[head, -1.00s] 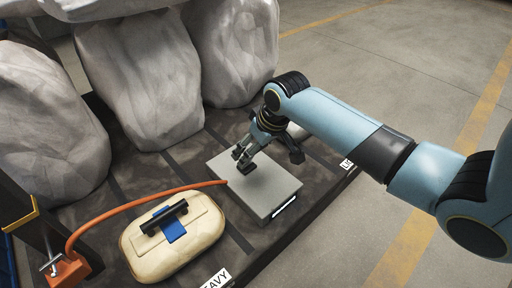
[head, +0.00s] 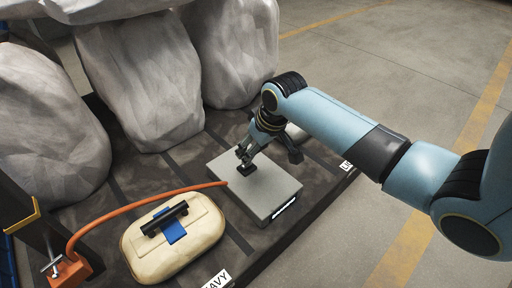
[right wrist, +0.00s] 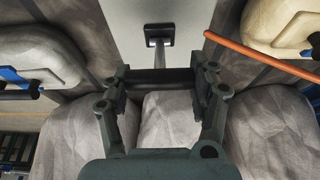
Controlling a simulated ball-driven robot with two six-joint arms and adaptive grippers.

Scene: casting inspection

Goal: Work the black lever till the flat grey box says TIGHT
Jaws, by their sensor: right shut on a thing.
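The flat grey box (head: 262,192) lies on the dark platform in the head view. A lit display (head: 284,209) is on its front side, too small to read. My right gripper (head: 250,160) is over the far part of the box. In the right wrist view, the black lever's crossbar (right wrist: 160,76) lies between the fingers of my right gripper (right wrist: 163,82), which is shut on it. A thin stem (right wrist: 159,54) joins the crossbar to a black slot in the grey box (right wrist: 187,18). My left gripper is out of view.
An orange hose (head: 130,203) runs from the box to an orange fitting (head: 68,270). A cream pad (head: 200,240) with a black handle and blue strap lies left of the box. Large grey castings (head: 140,80) stand behind. Open floor lies right.

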